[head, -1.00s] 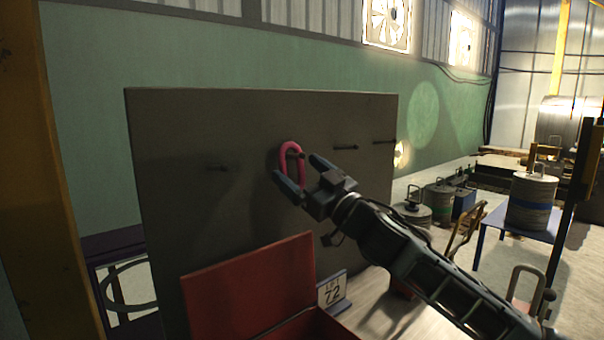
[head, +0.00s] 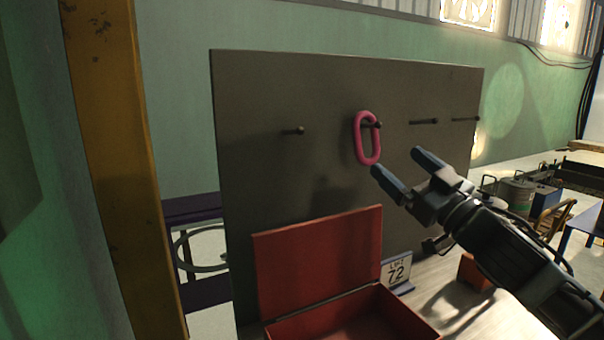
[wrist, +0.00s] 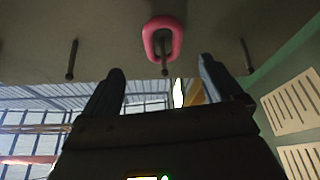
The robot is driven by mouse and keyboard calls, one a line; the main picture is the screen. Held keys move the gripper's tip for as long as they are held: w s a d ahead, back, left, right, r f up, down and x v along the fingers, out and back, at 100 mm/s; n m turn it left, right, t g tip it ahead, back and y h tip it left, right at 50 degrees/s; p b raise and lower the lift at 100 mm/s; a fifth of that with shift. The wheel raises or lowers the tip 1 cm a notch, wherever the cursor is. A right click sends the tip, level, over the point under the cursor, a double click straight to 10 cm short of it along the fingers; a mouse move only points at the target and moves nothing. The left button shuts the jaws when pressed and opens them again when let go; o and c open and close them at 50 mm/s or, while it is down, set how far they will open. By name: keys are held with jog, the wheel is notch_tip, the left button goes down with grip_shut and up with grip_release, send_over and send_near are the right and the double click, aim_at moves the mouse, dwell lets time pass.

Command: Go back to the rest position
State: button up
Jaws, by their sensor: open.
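My gripper (head: 402,171) is open and empty, in front of the dark board, a little below and to the right of the pink ring. The pink oval ring (head: 359,143) hangs on a peg on the board, apart from my fingers. In the wrist view the ring (wrist: 149,38) hangs on its peg beyond my open fingers (wrist: 160,82).
The dark upright board (head: 270,180) carries other bare pegs (head: 293,131). An open red box (head: 315,262) stands below, with a sign (head: 397,272) reading 72 beside it. A yellow post (head: 115,150) rises at the left. Free floor shows at the right.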

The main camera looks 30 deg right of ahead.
jog(key=shift+a, duration=0.1)
jog(key=s+a+r+m+t+h, duration=0.25)
jog(key=a+m, duration=0.35)
jog(key=a, duration=0.5)
jog(key=s+a+f+m+g+h, duration=0.3)
jog(key=s+a+f+m+h, duration=0.2)
jog(key=s+a+f+m, duration=0.5)
jog(key=s+a+f+n+g+y, duration=0.2)
jog(key=s+f+n+g+y, duration=0.45)
jog(key=s+f, duration=1.1)
jog(key=s+d+n, duration=0.2)
jog(key=s+n, duration=0.1)
jog(key=s, duration=0.2)
jog(key=s+d+n+h, duration=0.1)
jog(key=s+n, duration=0.2)
jog(key=s, duration=0.3)
jog(key=shift+s+d+g, duration=0.2)
jog(key=shift+d+g, duration=0.1)
jog(key=shift+d, duration=0.05)
